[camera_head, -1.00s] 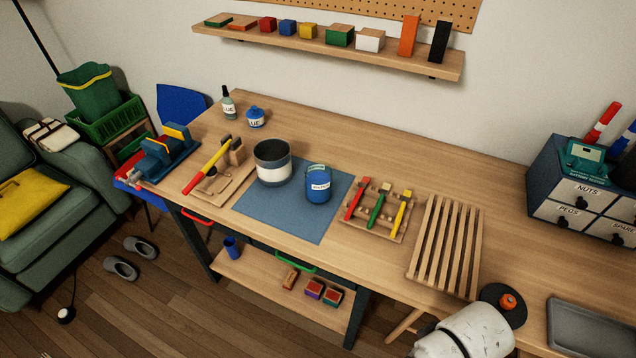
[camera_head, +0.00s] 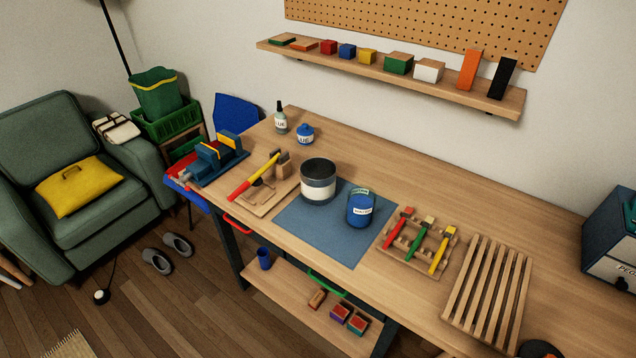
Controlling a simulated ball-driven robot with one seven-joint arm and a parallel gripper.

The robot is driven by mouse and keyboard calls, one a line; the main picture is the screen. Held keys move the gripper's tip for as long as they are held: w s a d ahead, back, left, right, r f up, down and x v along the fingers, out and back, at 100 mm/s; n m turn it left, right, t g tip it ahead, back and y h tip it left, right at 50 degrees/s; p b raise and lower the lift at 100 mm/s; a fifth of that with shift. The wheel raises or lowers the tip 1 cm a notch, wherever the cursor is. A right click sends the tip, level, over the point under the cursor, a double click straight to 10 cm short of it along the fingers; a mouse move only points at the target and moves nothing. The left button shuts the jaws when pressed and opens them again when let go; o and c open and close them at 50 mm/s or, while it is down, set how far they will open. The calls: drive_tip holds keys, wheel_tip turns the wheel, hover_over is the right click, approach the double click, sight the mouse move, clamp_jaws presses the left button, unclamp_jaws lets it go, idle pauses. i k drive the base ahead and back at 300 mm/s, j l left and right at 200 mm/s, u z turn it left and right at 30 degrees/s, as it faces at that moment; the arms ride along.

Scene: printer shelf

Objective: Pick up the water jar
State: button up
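The water jar (camera_head: 360,209) is a blue jar with a white label and a greenish top. It stands upright on the blue mat (camera_head: 330,243) on the wooden workbench. A larger pot (camera_head: 318,182) with grey and white bands and a dark open inside stands just to its left, close by. My gripper is not in view.
A wooden rack with coloured tools (camera_head: 419,243) and a slatted rack (camera_head: 489,290) are right of the jar. Glue containers (camera_head: 305,134) stand behind. The bench behind the jar is clear.

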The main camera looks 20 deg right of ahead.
sight(362, 199)
drive_tip(key=i+j, duration=0.15)
drive_tip(key=j, duration=0.25)
drive_tip(key=i+j, duration=0.15)
drive_tip(key=j, duration=0.3)
drive_tip(key=i+j+z, duration=0.1)
drive_tip(key=j, duration=0.3)
drive_tip(key=i+j, duration=0.2)
drive_tip(key=j, duration=0.25)
drive_tip(key=i+j+z, duration=0.1)
drive_tip(key=j, duration=0.3)
drive_tip(key=i+j, duration=0.15)
drive_tip(key=j, duration=0.3)
drive_tip(key=i+j, duration=0.1)
drive_tip(key=j, duration=0.35)
drive_tip(key=z, duration=0.4)
drive_tip(key=i+j+z, duration=0.1)
drive_tip(key=z, duration=0.25)
drive_tip(key=i+z, duration=0.1)
drive_tip(key=z, duration=0.3)
drive_tip(key=j+z, duration=0.15)
drive_tip(key=z, duration=0.2)
drive_tip(key=i+j, duration=0.25)
